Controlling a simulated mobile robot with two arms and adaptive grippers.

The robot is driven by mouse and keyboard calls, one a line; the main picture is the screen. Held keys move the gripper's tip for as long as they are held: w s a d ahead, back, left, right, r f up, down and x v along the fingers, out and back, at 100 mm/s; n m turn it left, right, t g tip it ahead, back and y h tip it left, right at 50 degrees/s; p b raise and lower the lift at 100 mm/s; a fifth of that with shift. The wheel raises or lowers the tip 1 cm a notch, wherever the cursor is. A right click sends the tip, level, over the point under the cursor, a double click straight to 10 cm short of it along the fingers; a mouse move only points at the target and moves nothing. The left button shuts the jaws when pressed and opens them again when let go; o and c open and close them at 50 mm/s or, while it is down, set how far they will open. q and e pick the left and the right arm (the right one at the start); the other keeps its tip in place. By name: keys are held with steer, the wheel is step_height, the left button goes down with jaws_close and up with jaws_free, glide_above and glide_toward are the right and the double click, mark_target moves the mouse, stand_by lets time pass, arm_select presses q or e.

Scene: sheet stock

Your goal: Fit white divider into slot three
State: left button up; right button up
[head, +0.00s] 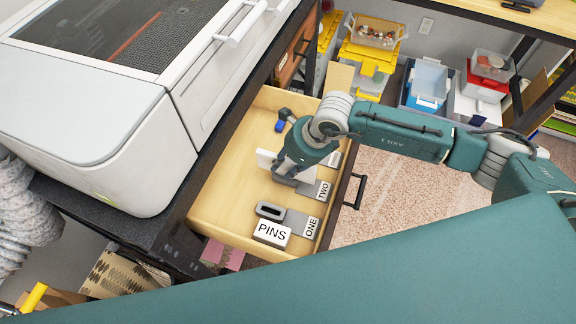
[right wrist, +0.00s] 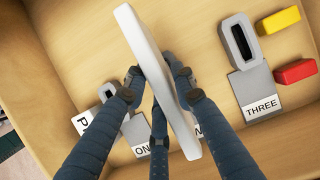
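The white divider (right wrist: 160,70) is between the fingers of my right gripper (right wrist: 154,76), which is shut on it. In the head view the divider (head: 265,158) shows at the left of the right gripper (head: 284,174), over the open drawer. Slot three is a grey slotted block (right wrist: 249,75) with a THREE label (right wrist: 262,107), right of the divider and apart from it in the right wrist view; its opening looks empty. The TWO label (head: 323,191) lies beside the gripper in the head view; slot two is mostly hidden. My left gripper is not in view.
Slot one (head: 271,210), its ONE label (head: 311,228) and a white PINS block (head: 272,234) are at the drawer's near end. A yellow block (right wrist: 278,20) and a red block (right wrist: 295,71) lie beside slot three. The drawer walls (head: 228,237) surround them.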

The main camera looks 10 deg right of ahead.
jaws_close()
steer(key=shift+r+p, duration=1.55)
steer(key=shift+r, duration=1)
